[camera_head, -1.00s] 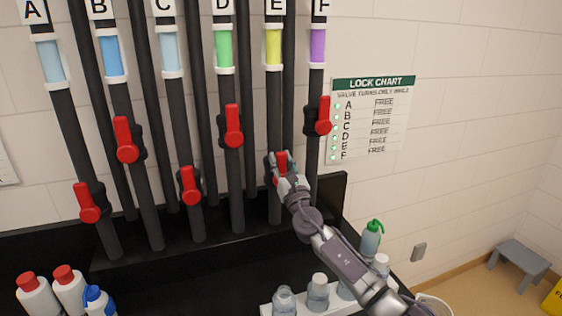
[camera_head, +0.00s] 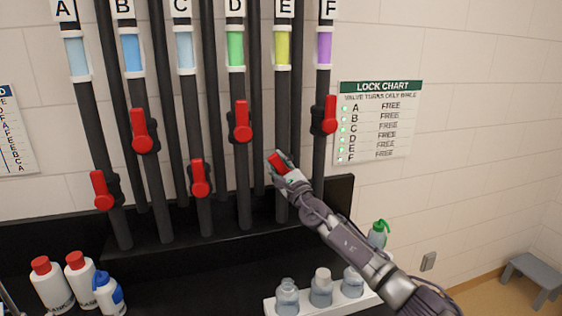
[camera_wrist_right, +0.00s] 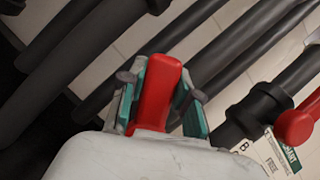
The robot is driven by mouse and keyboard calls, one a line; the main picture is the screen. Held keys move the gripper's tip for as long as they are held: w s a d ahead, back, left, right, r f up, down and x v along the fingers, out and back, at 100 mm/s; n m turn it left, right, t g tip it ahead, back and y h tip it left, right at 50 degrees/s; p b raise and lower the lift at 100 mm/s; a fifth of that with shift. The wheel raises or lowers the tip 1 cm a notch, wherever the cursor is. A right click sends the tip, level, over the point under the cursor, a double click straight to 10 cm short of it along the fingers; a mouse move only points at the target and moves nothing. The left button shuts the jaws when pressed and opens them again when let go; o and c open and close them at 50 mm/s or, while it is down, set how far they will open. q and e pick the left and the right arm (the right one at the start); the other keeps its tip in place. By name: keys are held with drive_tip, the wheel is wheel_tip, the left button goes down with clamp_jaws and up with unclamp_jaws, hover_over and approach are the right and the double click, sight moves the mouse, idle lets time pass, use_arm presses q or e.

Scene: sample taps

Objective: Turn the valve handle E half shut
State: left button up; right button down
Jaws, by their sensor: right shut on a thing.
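The red handle of valve E (camera_head: 277,163) is on the dark pipe under the E label (camera_head: 284,7), which has a yellow sight band (camera_head: 282,49). The handle leans up and to the left. My right gripper (camera_head: 280,165) is shut on it, and the gripper and wrist hide the valve body. In the right wrist view the red handle (camera_wrist_right: 158,92) stands between the two teal-padded fingers (camera_wrist_right: 160,100). My left gripper is not in view.
Handle D (camera_head: 241,120) and handle F (camera_head: 330,115) are close on either side. A lock chart (camera_head: 378,125) on the wall marks all valves FREE. Clear bottles (camera_head: 321,288) stand in a rack below my right arm. White bottles (camera_head: 50,285) stand at lower left.

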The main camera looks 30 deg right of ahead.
drive_tip(key=shift+w+a+f+n+y, duration=0.1)
drive_tip(key=shift+a+f+n+y, duration=0.1)
drive_tip(key=shift+n, duration=0.4)
drive_tip(key=shift+a+f+n+y, duration=0.15)
drive_tip(key=shift+n+y, duration=0.05)
drive_tip(key=shift+n, duration=0.4)
drive_tip(key=shift+f, duration=0.1)
drive_tip(key=c, duration=0.8)
unclamp_jaws()
drive_tip(key=v, duration=1.2)
drive_tip(key=shift+r, duration=0.25)
